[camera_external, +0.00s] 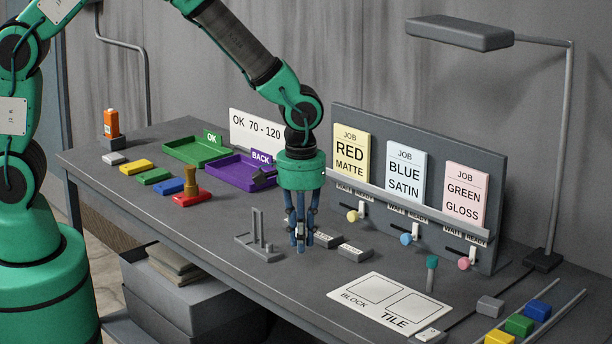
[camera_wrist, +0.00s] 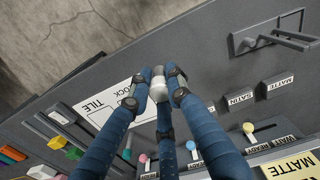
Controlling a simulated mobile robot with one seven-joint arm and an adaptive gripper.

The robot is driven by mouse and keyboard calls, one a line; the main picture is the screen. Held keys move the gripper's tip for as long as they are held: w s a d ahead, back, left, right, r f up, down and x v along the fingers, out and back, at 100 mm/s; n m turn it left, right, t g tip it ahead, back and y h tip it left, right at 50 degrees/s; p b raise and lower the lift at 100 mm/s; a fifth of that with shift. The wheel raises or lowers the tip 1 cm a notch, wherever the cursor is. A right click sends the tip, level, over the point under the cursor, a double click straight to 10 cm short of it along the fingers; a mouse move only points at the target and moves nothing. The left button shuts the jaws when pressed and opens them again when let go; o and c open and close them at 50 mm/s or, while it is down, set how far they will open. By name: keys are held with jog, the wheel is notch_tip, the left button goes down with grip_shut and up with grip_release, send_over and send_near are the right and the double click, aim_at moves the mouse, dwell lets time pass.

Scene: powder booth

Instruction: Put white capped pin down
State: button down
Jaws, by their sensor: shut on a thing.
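My gripper (camera_external: 300,246) points down over the middle of the table, its blue fingers shut on the white capped pin (camera_wrist: 158,84). In the wrist view the pin's white and grey end shows between the fingertips; the rest of it is hidden. In the external view only a small pale part of the pin (camera_external: 301,228) shows between the fingers. Whether the pin touches the table is unclear. A grey stand with upright posts (camera_external: 258,240) is just left of my gripper; it also shows at the top right of the wrist view (camera_wrist: 270,38).
Small labelled grey blocks (camera_external: 355,252) lie right of my gripper. A BLOCK/TILE card (camera_external: 384,304) lies at the front right. A job board (camera_external: 395,150) with coloured knobs stands behind. Green (camera_external: 196,151) and purple (camera_external: 238,168) trays are at the back left.

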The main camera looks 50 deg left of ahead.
jog(key=shift+f, duration=1.7)
jog(key=shift+w, duration=0.1)
jog(key=w+d, duration=0.3)
jog(key=w, duration=0.1)
jog(key=w+d+f, duration=0.1)
jog(key=w+d, duration=0.1)
jog(key=w, duration=0.3)
jog(key=w+d, duration=0.3)
jog(key=w, duration=0.1)
jog(key=shift+w+d+f, duration=0.2)
jog(key=shift+d+f, duration=0.05)
jog(key=shift+d, duration=0.05)
jog(key=shift+f+b, duration=0.4)
jog(key=shift+f, duration=1.35)
jog(key=shift+f, duration=0.15)
jog(key=c, duration=1.6)
grip_release()
